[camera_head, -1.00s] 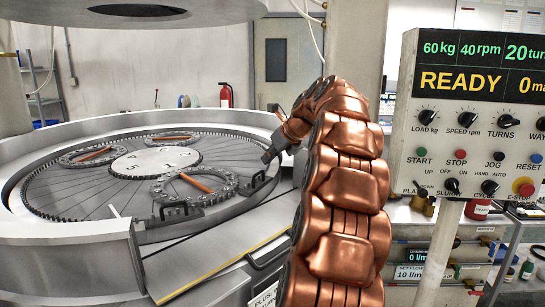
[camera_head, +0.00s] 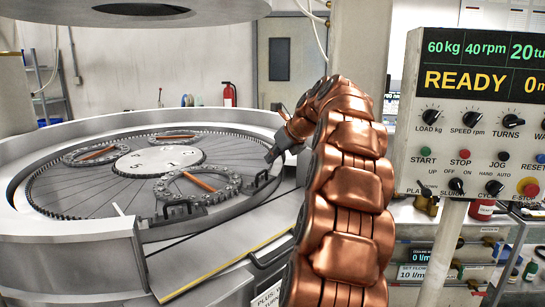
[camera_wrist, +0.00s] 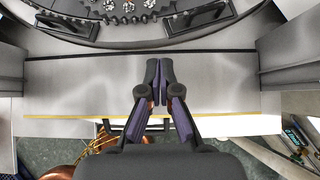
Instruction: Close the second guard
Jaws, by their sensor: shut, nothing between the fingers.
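A grey guard panel with a yellow edge (camera_head: 225,258) lies folded outward, roughly flat, at the gap in the machine's round wall. A black bar handle is at its outer edge (camera_head: 268,260). The panel also spans the wrist view (camera_wrist: 75,85), with its yellow edge toward me and its handle partly hidden behind my gripper. My gripper (camera_head: 270,155) is shut and empty. In the wrist view my fingertips (camera_wrist: 160,62) are together above the panel, apart from the handle. I cannot tell from these views which guard is the second.
The round lapping plate (camera_head: 110,205) carries several toothed rings (camera_head: 190,195). Two black handles (camera_head: 180,211) sit along its near rim. A control box (camera_head: 470,120) showing READY stands to the right, with a shelf of bottles below it. The wall ends flank the panel.

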